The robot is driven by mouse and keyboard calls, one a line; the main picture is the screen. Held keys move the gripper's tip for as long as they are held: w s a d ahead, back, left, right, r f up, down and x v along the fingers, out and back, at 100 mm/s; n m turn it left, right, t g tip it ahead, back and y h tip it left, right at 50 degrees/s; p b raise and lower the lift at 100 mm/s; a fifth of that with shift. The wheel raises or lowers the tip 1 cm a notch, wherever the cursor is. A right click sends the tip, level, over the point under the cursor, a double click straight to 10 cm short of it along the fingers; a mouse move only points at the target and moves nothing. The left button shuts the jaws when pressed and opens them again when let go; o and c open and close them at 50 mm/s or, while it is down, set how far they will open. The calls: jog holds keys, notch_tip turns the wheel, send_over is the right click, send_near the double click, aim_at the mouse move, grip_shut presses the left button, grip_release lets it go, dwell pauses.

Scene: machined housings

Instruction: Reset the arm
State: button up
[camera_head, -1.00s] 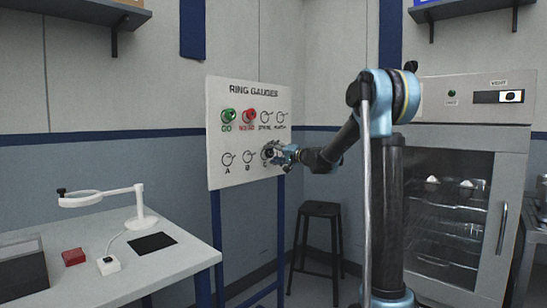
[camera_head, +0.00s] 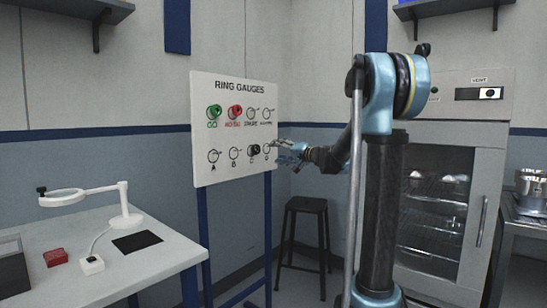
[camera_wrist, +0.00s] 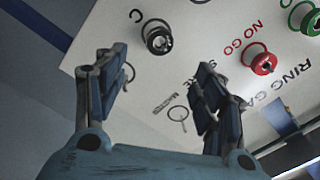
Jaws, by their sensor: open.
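My arm ends in my gripper (camera_head: 285,152), just off the right edge of the white ring gauge board (camera_head: 202,82). In the wrist view my gripper (camera_wrist: 160,85) has its fingers spread wide, with nothing between them. A black ring gauge (camera_head: 254,150) hangs at the spot marked C on the board's lower row. It shows beyond the fingers in the wrist view (camera_wrist: 158,40), apart from them. A green ring (camera_head: 214,111) hangs at GO and a red ring (camera_head: 235,112) at NO GO. The fingers partly hide the lower right hook.
A white table (camera_head: 165,262) at left holds a ring magnifier (camera_head: 125,205), a red block (camera_head: 56,257) and a black pad (camera_head: 137,242). A black stool (camera_head: 306,205) stands behind my arm. A glass-door cabinet (camera_head: 440,215) is at right.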

jog(key=s+d+f+n+g+h, duration=0.1)
jog(key=s+f+g+h, duration=0.1)
jog(key=s+f, duration=0.45)
jog(key=s+d+f+n+g+h, duration=0.15)
jog(key=s+f, duration=0.25)
jog(key=s, duration=0.6)
jog(key=s+d+f+g+h, duration=0.2)
jog(key=s+f, duration=0.4)
jog(key=s, duration=0.2)
jog(key=s+d+f+g+h, duration=0.1)
jog(key=s+d+f+h, duration=0.3)
jog(key=s+d+f, duration=0.4)
jog(key=s+d+f+g+h, duration=0.2)
jog(key=s+d+f+h, duration=0.2)
jog(key=s+d+f, duration=0.4)
jog(key=s+f, duration=0.2)
jog(key=s, duration=0.4)
jog(key=shift+s+f+h, duration=0.15)
jog(key=shift+s+h, duration=0.05)
jog(key=shift+h, duration=0.15)
jog(key=shift+m, duration=0.25)
jog(key=shift+w+f, duration=0.2)
jog(key=shift+w, duration=0.3)
